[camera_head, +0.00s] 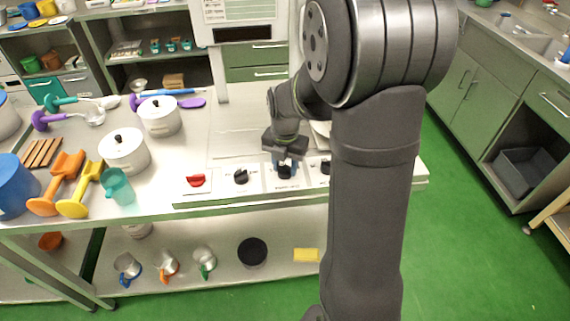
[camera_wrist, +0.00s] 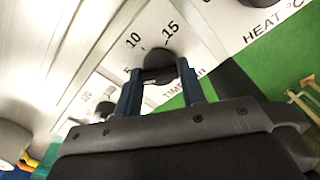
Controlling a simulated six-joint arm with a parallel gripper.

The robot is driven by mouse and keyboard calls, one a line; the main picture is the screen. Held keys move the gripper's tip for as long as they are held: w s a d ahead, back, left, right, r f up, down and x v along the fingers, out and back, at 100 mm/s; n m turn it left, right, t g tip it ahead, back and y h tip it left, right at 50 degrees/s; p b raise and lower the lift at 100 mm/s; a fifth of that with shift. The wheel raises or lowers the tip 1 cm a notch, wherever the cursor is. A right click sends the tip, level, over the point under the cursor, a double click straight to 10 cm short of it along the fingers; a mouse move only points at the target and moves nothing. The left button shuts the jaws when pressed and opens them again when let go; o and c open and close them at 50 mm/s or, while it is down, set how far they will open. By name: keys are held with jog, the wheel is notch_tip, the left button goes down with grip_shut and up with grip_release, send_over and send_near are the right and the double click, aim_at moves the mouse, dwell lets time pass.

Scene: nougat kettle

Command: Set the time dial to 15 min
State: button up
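The time dial is a round black knob with a raised grip bar on a white panel marked "TIME min". In the wrist view the dial (camera_wrist: 160,62) shows the numbers 10 and 15 above it. My gripper (camera_wrist: 160,76) has its two blue fingers on either side of the grip bar, seemingly touching both ends. In the head view my gripper (camera_head: 285,161) points down over the dial (camera_head: 285,173), partly covering it. I cannot tell exactly which mark the dial points to.
A red knob (camera_head: 196,180) and a black knob (camera_head: 240,176) are to the left on the panel. The heat knob (camera_head: 326,168) is to the right, close to my arm. White pots (camera_head: 124,152) and a teal cup (camera_head: 118,186) stand farther left.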

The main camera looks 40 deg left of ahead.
jog(key=shift+m, duration=0.3)
jog(key=m, duration=0.6)
jog(key=shift+m, duration=0.3)
jog(key=m, duration=1.1)
jog(key=shift+m, duration=0.3)
jog(key=m, duration=0.5)
jog(key=o, duration=1)
